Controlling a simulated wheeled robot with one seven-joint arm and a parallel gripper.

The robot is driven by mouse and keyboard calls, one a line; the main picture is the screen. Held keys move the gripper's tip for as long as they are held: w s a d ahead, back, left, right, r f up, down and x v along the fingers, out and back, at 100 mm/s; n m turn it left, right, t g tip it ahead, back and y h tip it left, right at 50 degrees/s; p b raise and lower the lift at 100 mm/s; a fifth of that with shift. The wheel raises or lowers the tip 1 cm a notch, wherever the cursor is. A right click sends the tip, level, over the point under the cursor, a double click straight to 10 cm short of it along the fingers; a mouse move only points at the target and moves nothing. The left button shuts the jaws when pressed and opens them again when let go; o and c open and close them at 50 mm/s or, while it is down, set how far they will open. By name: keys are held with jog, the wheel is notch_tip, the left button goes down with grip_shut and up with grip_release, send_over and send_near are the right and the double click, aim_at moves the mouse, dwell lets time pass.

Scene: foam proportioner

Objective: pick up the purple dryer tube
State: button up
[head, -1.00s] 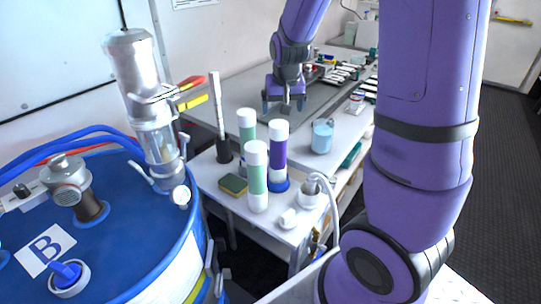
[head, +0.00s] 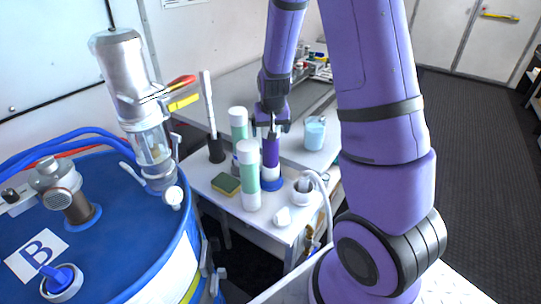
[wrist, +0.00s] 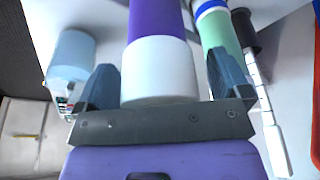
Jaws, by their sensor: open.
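The purple dryer tube (head: 270,157) stands upright in a blue base (head: 272,183) on the white table. Its white cap (wrist: 160,72) and purple body (wrist: 157,20) fill the middle of the wrist view. My gripper (head: 270,127) is at the top of the tube, its fingers open on either side of the white cap (wrist: 163,90). In the head view the gripper hides most of the cap. I cannot tell whether either finger touches it.
Two green tubes with white caps stand close by, one in front (head: 250,178) and one behind (head: 238,125). A light-blue beaker (head: 315,133) is to the right. A sponge (head: 226,184), a brush in a dark holder (head: 215,150) and a blue drum (head: 110,215) are to the left.

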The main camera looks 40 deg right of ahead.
jog(key=shift+f, duration=0.1)
jog(key=c, duration=1.3)
jog(key=shift+c, duration=1.4)
